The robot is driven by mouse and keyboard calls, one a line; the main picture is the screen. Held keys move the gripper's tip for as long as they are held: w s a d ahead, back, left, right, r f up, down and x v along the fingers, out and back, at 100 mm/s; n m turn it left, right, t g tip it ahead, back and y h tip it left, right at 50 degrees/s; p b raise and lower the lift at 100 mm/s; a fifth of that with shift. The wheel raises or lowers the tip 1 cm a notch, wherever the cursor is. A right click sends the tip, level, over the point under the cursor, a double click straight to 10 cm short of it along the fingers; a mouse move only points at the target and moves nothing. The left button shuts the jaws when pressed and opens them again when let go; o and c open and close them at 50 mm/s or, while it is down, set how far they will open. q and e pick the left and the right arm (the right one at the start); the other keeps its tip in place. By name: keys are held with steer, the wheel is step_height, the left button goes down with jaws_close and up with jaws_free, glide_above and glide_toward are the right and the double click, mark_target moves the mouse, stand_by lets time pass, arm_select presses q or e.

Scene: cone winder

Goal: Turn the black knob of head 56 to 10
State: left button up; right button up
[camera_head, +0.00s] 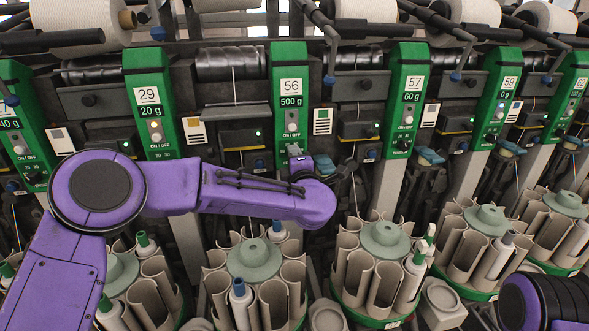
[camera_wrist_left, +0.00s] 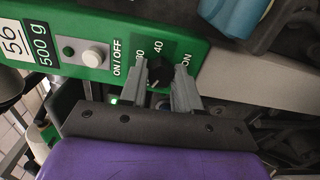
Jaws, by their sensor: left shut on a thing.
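The green panel of head 56 (camera_head: 290,75) stands in the middle of the head view, with a "56" and "500 g" label. In the wrist view the same panel (camera_wrist_left: 100,75) lies sideways, with an ON/OFF button (camera_wrist_left: 95,57). The black knob (camera_wrist_left: 159,69) sits at the panel's lower end, with "40" readable and a partly covered number beside it. My left gripper (camera_wrist_left: 161,84) is shut on the knob, one finger on each side. In the head view my left gripper (camera_head: 299,164) is at the panel's foot, and the knob is hidden there.
Neighbouring green panels 29 (camera_head: 149,97) and 57 (camera_head: 407,90) stand to either side. Below my left arm are round magazines with beige tubes (camera_head: 272,298). A blue part (camera_wrist_left: 236,30) is close to the gripper in the wrist view. A purple part of my right arm shows at bottom right.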

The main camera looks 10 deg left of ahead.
arm_select(q)
steer(key=shift+f+n+b, duration=0.15)
steer(key=shift+n+b, duration=0.65)
steer(key=shift+n, duration=0.1)
steer(key=o, duration=1.1)
steer(key=shift+c, duration=0.2)
steer(key=b+v, duration=0.2)
steer(key=v, duration=0.8)
steer(key=shift+s, duration=0.3)
steer(key=shift+d, duration=0.1)
